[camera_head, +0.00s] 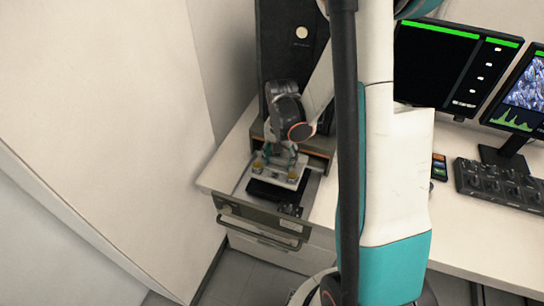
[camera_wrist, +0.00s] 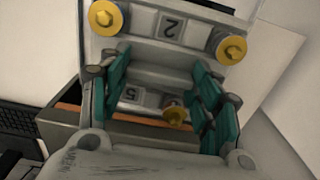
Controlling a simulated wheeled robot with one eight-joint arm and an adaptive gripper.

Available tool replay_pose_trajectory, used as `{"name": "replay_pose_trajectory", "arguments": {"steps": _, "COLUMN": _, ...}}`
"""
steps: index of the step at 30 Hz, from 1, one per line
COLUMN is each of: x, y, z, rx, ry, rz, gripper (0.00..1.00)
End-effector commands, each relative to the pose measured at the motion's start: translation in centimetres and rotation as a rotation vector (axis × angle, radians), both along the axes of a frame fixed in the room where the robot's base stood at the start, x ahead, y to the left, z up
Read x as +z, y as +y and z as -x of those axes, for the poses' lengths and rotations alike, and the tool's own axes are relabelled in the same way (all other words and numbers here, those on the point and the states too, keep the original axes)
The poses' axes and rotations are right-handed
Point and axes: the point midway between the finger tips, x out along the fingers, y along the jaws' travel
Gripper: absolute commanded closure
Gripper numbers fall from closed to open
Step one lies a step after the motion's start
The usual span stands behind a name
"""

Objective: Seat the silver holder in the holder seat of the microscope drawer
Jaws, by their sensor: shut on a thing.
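The silver holder (camera_head: 276,174) is in my gripper (camera_head: 281,150), over the open microscope drawer (camera_head: 258,222). In the wrist view the holder (camera_wrist: 160,54) has yellow knobs and plates marked 2 and 5. The teal finger pads of my gripper (camera_wrist: 164,88) stand on either side of its middle part, shut on it. A dark area (camera_head: 268,193) in the drawer shows just below and in front of the holder. The holder and my gripper hide most of the holder seat. I cannot tell whether the holder touches it.
The dark microscope column (camera_head: 281,45) rises behind the drawer. A wall panel (camera_head: 110,90) stands close on the left. To the right, the white desk (camera_head: 470,235) carries monitors (camera_head: 445,65) and a black control panel (camera_head: 500,183).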

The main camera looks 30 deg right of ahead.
Motion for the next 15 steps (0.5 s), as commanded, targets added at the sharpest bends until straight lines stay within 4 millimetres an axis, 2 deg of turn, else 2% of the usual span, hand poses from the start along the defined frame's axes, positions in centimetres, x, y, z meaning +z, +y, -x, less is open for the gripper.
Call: {"name": "replay_pose_trajectory", "arguments": {"steps": 15, "x": -4.3, "y": 0.0, "z": 0.0, "rx": 0.003, "ry": 0.000, "rz": 0.000, "gripper": 0.73}}
